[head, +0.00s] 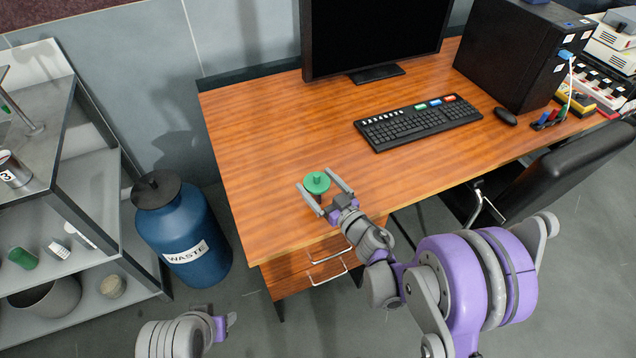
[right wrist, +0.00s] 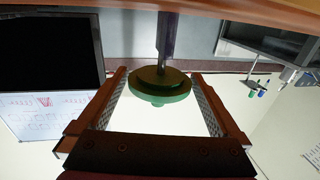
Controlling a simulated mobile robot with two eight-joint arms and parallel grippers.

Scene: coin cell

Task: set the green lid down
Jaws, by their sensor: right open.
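The green lid (head: 317,182) is a round disc with a small knob, above the left front part of the wooden desk (head: 265,140). My right gripper (head: 314,177) is open, with its fingers on either side of the lid. In the right wrist view the picture is upside down, and the lid (right wrist: 160,88) shows between the open fingers with visible gaps to both. A narrow dark stem or container (right wrist: 167,45) shows between lid and desk; the lid seems to rest on it.
A keyboard (head: 418,122), a monitor (head: 375,35), a black computer case (head: 515,55) and a mouse (head: 505,117) are on the desk. A blue waste bin (head: 180,225) stands left of it. A black chair (head: 560,175) is at the right front. The desk's left half is mostly clear.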

